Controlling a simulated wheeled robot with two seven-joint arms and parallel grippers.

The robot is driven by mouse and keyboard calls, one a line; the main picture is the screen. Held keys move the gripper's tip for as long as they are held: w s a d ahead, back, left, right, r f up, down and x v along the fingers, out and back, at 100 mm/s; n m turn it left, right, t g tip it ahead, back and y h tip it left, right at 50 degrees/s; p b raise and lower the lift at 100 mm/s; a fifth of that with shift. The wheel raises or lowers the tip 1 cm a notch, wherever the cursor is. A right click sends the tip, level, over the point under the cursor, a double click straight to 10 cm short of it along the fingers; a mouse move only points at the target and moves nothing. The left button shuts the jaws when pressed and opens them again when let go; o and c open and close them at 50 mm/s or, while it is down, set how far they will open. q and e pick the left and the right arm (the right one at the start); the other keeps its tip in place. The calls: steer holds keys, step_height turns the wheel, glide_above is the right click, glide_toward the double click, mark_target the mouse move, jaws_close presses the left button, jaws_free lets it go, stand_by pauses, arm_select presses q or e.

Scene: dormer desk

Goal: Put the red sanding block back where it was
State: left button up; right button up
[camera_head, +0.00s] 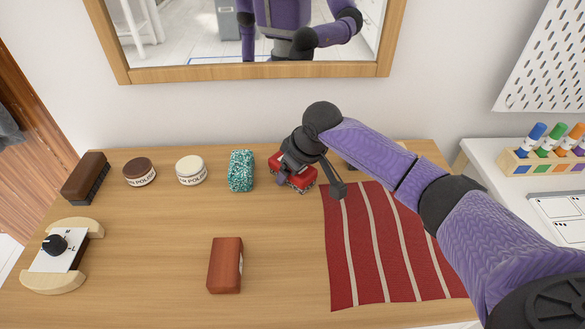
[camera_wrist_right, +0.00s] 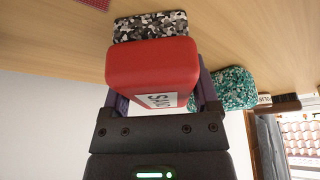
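The red sanding block (camera_head: 305,181) is at the back of the desk, right of the teal speckled sponge (camera_head: 241,170). My right gripper (camera_head: 292,172) covers part of it from above. In the right wrist view the red block (camera_wrist_right: 150,72), with a white label, sits between the two fingers (camera_wrist_right: 160,98), which are close against its sides. A black, grey and white speckled piece (camera_wrist_right: 150,25) shows directly beyond it; I cannot tell whether it is part of the block. Whether the block touches the desk is unclear. My left gripper is not in view.
A brush (camera_head: 84,178), two polish tins (camera_head: 139,172) (camera_head: 191,170) and a dial device (camera_head: 58,247) stand at left. A red-brown block (camera_head: 225,265) lies in front. A striped red cloth (camera_head: 378,262) lies at right under my arm. A framed mirror (camera_head: 250,72) is behind.

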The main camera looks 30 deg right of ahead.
steer(key=shift+o, duration=1.1)
steer(key=shift+r, duration=0.15)
steer(key=p+v, duration=0.5)
steer(key=v, duration=0.6)
steer(key=shift+s+d+r+p, duration=0.1)
steer(key=shift+r+p, duration=0.2)
steer(key=shift+p, duration=0.1)
steer(key=shift+s+r, duration=0.15)
steer(key=shift+r, duration=0.05)
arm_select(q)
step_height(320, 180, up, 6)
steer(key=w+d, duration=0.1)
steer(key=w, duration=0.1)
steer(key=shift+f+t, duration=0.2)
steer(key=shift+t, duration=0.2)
